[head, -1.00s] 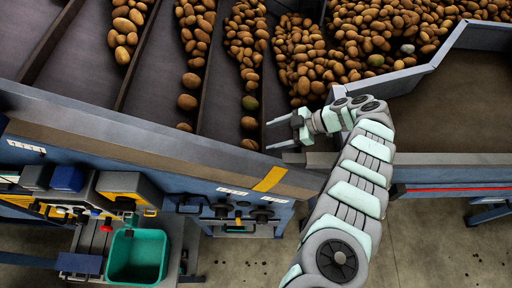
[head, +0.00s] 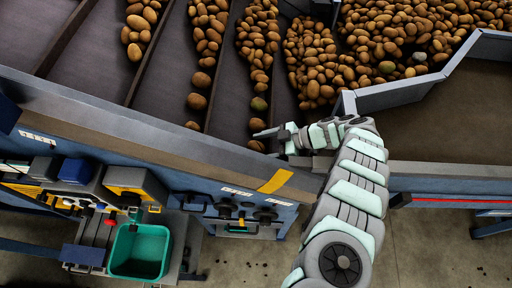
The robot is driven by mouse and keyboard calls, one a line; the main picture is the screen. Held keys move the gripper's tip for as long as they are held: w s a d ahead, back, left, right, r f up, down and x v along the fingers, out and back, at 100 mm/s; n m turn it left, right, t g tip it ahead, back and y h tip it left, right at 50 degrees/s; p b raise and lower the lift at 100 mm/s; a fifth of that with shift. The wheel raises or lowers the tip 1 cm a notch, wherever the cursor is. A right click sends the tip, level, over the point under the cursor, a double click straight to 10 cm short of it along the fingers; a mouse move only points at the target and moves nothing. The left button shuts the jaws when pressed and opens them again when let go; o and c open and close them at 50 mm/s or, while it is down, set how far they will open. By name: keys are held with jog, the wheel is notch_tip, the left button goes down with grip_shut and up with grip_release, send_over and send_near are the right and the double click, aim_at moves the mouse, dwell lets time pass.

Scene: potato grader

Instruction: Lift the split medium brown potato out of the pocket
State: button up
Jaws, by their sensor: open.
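My gripper (head: 264,139) is open over the near end of a dark sloping lane (head: 229,118), its fingers pointing left. A brown potato (head: 256,146) lies right at the fingertips, partly covered by them; I cannot tell whether the fingers touch it. A greenish-brown potato (head: 259,103) lies a little farther up the same lane. No split shows on any potato at this size, so I cannot tell which one is the split medium brown potato. No separate pocket can be made out.
Dividers (head: 213,72) separate the lanes, where rows of brown potatoes lie. A large heap of potatoes (head: 400,40) fills the back right. A grey front rail (head: 130,125) edges the machine. A green bin (head: 141,252) stands at the lower left.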

jog(key=c, duration=1.5)
jog(key=shift+r, duration=0.15)
